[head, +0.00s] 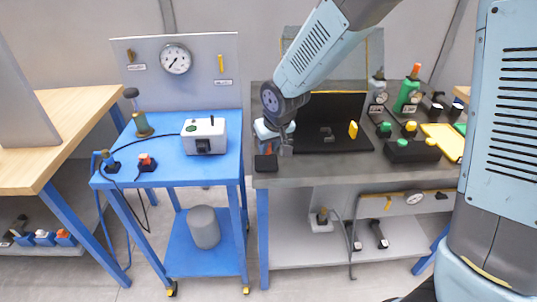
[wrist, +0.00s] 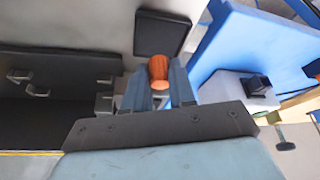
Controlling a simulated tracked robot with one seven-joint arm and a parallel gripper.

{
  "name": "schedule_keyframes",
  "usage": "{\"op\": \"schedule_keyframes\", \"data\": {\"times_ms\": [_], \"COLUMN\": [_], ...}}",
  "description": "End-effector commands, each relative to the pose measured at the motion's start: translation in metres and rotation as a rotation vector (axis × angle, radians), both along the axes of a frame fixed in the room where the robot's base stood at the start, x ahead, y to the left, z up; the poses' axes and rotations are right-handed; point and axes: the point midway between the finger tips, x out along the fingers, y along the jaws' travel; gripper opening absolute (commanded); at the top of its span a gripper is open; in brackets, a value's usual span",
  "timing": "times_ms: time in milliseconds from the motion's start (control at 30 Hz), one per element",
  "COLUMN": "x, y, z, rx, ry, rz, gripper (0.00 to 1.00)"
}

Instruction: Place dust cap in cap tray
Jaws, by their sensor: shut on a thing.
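An orange ribbed dust cap (wrist: 158,68) is between the two fingers of my gripper (wrist: 160,92) in the wrist view. The gripper is shut on it.
A black mat (head: 335,108) with metal clips and a yellow piece lies right of my gripper. A black block (head: 411,151) with coloured caps is farther right. A blue cart (head: 180,168) stands left across a gap, carrying a white box (head: 205,134) and an orange-topped fitting (head: 147,162).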

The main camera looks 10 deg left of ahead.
Motion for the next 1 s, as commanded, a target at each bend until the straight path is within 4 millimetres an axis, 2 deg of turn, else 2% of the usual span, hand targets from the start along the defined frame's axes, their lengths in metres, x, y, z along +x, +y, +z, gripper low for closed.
{"op": "schedule_keyframes", "data": {"times_ms": [167, 400, 767, 800, 1000], "x": [0.002, 0.003, 0.003, 0.003, 0.003], "y": [0.004, 0.005, 0.005, 0.005, 0.005], "z": [-0.006, -0.036, -0.04, -0.04, -0.04], "rx": [-0.002, -0.002, 0.0, 0.0, 0.0], "ry": [0.0, 0.001, 0.0, 0.0, 0.0], "rz": [0.001, -0.001, -0.001, -0.001, -0.001], "gripper": [0.0, 0.0, 0.0, 0.26, 0.45]}}
